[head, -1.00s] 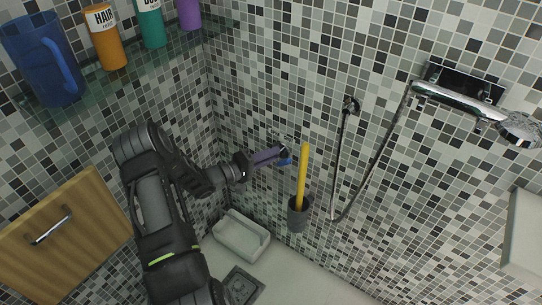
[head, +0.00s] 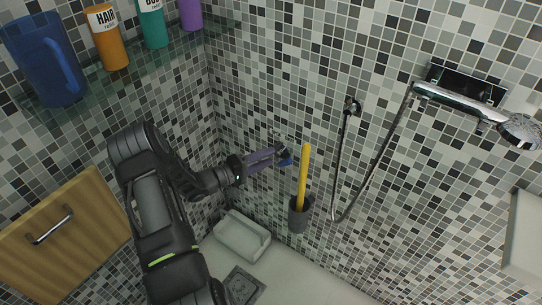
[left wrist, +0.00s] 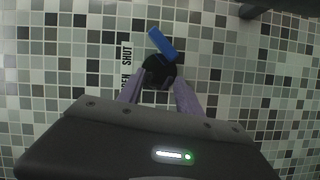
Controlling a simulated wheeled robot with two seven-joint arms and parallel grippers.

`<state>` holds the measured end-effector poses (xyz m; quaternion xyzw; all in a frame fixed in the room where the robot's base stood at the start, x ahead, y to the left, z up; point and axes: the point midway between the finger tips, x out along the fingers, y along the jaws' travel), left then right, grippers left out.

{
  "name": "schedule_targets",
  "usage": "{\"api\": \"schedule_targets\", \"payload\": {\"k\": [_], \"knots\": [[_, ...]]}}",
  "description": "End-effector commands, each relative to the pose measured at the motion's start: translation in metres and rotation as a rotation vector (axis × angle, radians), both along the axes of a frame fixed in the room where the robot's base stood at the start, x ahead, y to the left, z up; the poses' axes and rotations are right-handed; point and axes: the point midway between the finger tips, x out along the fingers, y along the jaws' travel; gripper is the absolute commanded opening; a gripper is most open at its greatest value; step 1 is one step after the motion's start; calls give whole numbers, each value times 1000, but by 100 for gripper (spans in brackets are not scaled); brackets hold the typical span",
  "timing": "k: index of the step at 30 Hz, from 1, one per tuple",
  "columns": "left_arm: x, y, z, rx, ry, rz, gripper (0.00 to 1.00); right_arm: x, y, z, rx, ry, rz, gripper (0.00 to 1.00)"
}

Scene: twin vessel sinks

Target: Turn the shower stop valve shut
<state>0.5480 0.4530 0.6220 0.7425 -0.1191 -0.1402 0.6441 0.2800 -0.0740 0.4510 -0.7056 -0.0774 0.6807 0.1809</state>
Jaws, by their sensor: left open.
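The shower stop valve has a blue lever (head: 285,162) on the wall, small in the head view and left of the yellow-handled brush. In the left wrist view the blue lever (left wrist: 161,43) slants from upper left to lower right above a black hub (left wrist: 158,68). A vertical wall label (left wrist: 126,65) beside it reads SHUT, with partly hidden letters below. My left gripper (head: 272,156) is at the valve; its purple fingers (left wrist: 160,88) are apart, one on each side below the hub. Whether they touch it I cannot tell. My right gripper is out of view.
A yellow-handled brush in a grey holder (head: 299,213) stands close right of the valve. A shower hose (head: 372,180) hangs farther right. A white tray (head: 242,237) lies below. A wooden cabinet (head: 85,240) and a bottle shelf (head: 90,85) are at left.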

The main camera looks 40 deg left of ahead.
Motion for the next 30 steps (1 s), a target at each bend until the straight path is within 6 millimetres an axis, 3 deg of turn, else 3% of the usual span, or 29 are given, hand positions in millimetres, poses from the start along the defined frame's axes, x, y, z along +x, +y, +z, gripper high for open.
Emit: {"api": "schedule_targets", "payload": {"k": [6,10,30], "knots": [[-34,14,2,1,2,1,42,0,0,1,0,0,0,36],[-47,19,3,1,0,1,42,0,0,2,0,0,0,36],[-50,19,3,8,-3,0,42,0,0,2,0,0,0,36]]}}
